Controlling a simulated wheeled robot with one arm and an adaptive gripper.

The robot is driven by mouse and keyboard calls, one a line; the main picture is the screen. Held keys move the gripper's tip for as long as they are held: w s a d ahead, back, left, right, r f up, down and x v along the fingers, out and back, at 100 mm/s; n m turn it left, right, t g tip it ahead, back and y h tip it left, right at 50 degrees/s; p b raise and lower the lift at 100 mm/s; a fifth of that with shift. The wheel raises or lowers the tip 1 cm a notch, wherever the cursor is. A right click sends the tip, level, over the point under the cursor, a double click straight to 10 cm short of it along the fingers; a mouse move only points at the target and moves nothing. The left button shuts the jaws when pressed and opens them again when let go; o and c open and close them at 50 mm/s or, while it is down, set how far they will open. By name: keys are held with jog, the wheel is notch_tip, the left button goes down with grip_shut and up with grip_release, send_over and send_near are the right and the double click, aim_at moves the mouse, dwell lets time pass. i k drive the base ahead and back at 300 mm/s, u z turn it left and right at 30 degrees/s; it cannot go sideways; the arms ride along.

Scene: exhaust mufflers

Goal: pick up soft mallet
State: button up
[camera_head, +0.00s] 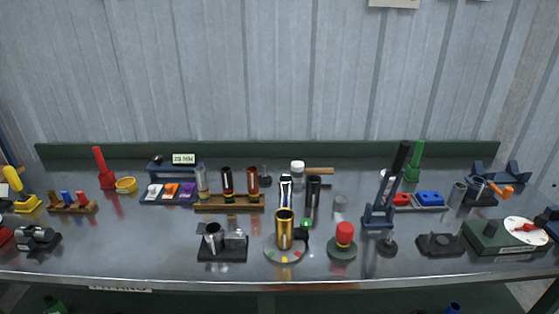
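What looks like the soft mallet lies at the back of the bench, right of centre, with a pale whitish head (297,167) and a light wooden handle (320,170) that points right. Its lower part is partly hidden behind a chrome upright (286,188) and a dark cylinder (313,188). My gripper is not in view, and nothing is seen holding the mallet.
The metal bench (150,255) is crowded. In front of the mallet stand a brass cup (284,230) on a round base and a red-topped button (345,234). A tall black lever (398,170) rises to the right. A wooden rack (230,203) is to the left.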

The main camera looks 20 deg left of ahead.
aim_at(296, 167)
jog(key=u, duration=0.8)
jog(key=i, duration=0.95)
jog(key=u, duration=1.35)
jog(key=i, duration=0.15)
jog(key=z, duration=0.05)
